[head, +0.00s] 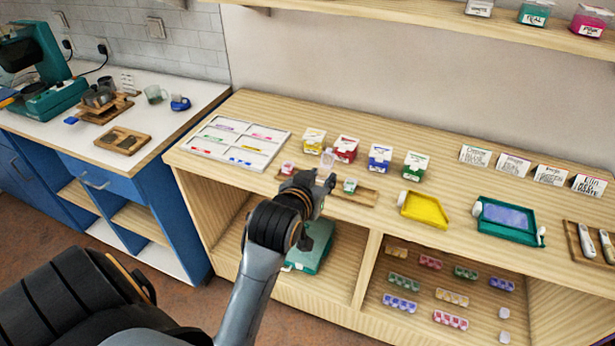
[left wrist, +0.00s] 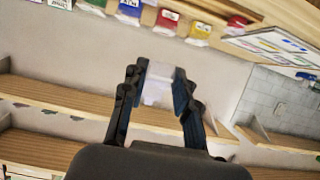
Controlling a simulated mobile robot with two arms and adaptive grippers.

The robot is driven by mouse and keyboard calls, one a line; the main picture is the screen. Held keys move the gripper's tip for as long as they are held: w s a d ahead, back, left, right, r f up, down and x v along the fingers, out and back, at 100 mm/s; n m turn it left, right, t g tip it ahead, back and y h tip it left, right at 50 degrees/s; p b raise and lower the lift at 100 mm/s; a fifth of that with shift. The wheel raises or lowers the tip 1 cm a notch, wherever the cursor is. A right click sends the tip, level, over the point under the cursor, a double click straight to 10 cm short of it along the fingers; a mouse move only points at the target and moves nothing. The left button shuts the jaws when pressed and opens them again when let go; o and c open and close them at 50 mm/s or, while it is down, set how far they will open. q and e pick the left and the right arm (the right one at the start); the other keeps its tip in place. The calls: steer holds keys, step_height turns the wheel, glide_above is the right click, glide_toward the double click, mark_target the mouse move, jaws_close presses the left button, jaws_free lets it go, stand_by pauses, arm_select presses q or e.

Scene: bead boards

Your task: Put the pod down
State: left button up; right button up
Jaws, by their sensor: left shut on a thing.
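My left gripper (head: 322,178) is shut on a clear, whitish pod (left wrist: 158,82), which sits between the two fingertips in the left wrist view. In the head view the pod (head: 328,158) shows just past the fingertips, above the wooden counter. The gripper hides part of a narrow wooden tray (head: 365,196). A pink pod (head: 287,168) and a green pod (head: 350,186) stand on this tray, on either side of the gripper. Whether the held pod touches anything below cannot be told. My right gripper is not in view.
Labelled boxes, yellow (head: 314,141), red (head: 345,149), blue (head: 380,157) and green (head: 415,165), stand behind the tray. A white sorting board (head: 283,136) lies left. A yellow tray (head: 425,210) and a teal tray (head: 508,236) lie right. Open shelves are below.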

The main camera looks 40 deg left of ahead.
arm_select(q)
steer(key=w+a+f, duration=0.2)
steer(key=w, duration=0.1)
steer(key=w+a+f+p, duration=0.1)
steer(key=w+a+f, duration=0.4)
steer(key=w+f, duration=0.1)
steer(key=w, duration=0.1)
steer(key=shift+a+f, duration=0.2)
steer(key=shift+f, duration=0.05)
steer(key=shift+w+a+f, duration=0.25)
steer(key=shift+w+f, duration=0.1)
steer(key=shift+f, duration=0.15)
step_height(320, 180, down, 2)
steer(key=shift+f+p, duration=0.2)
steer(key=shift+p, duration=0.45)
steer(key=shift+f, duration=0.35)
steer(key=shift+f, duration=0.1)
steer(key=o, duration=0.9)
steer(key=shift+f, duration=0.1)
